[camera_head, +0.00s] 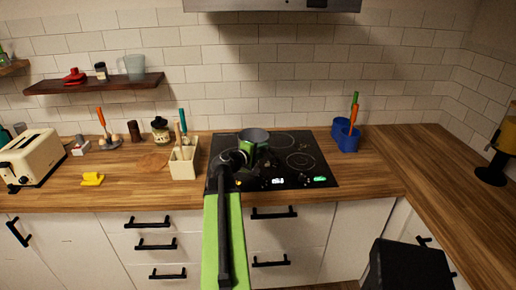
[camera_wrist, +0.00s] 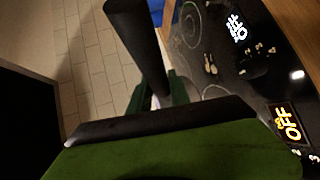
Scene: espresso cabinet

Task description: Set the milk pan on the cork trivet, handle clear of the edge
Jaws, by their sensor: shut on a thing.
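The milk pan (camera_head: 254,134), with a grey inside, is over the black cooktop in the head view. I cannot tell whether it rests on the glass or hangs just above. My gripper (camera_head: 246,152) is at the pan's near side, shut on it, and hides part of it. In the wrist view, a dark bar that looks like the pan's handle (camera_wrist: 140,45) runs down to the green and black jaws (camera_wrist: 165,103). A flat brown patch that looks like the cork trivet (camera_head: 153,162) lies on the counter to the left, blending with the wood.
A cream utensil holder (camera_head: 184,168) stands between the trivet and the cooktop (camera_head: 312,173). A yellow object (camera_head: 92,179) and a toaster (camera_head: 33,158) are further left. Blue containers (camera_head: 345,137) stand right of the cooktop. The counter in front of the trivet is clear.

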